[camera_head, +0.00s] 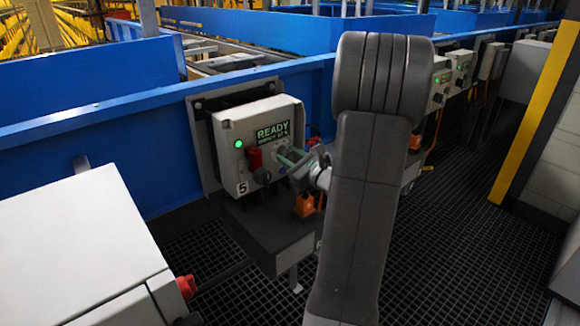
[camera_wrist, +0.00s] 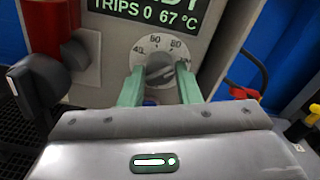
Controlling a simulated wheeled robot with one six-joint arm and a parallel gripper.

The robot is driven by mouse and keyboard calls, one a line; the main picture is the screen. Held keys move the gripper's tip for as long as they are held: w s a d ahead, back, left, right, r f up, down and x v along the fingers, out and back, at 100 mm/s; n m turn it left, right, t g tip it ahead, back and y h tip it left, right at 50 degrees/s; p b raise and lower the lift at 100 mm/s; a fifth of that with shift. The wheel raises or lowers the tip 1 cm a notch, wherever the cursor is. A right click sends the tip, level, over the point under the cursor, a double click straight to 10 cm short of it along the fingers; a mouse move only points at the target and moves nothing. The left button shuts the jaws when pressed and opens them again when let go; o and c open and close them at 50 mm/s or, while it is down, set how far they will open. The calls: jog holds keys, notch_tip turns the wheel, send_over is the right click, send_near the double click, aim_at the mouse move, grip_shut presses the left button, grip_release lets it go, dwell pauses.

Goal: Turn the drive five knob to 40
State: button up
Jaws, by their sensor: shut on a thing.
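The drive five box (camera_head: 228,131) is a light grey control box with a "5" label, a lit green lamp and a READY display. In the wrist view its grey round knob (camera_wrist: 160,72) sits in a pale dial with printed numbers, 60 and 80 among them. The knob's pointer is too small to read surely. My gripper (camera_wrist: 160,88) has its two green fingers on either side of the knob, shut on it. In the head view my gripper (camera_head: 285,160) reaches the box front from the right, and the knob is hard to make out there.
A red switch (camera_head: 254,159) and a black knob or handle (camera_wrist: 38,85) are left of the dial. An orange connector (camera_head: 304,205) hangs below the box. A white cabinet (camera_head: 75,245) stands at front left. Blue conveyor rails (camera_head: 130,120) run behind; a yellow post (camera_head: 535,110) stands right.

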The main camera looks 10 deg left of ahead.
jog(key=n+b, duration=0.2)
jog(key=b, duration=0.1)
jog(key=n+b, duration=0.2)
jog(key=shift+f, duration=0.25)
jog(key=shift+r+n+b, duration=0.15)
jog(key=shift+n+b, duration=0.75)
jog(key=shift+b, duration=0.15)
jog(key=shift+r, duration=0.1)
jog(key=o, duration=0.9)
jog(key=shift+o, duration=0.2)
jog(key=shift+d, duration=0.15)
jog(key=p+v, duration=0.1)
jog(key=v, duration=1.2)
jog(key=shift+s+d+p, duration=0.2)
jog(key=shift+s+p, duration=0.05)
jog(key=shift+p, duration=0.15)
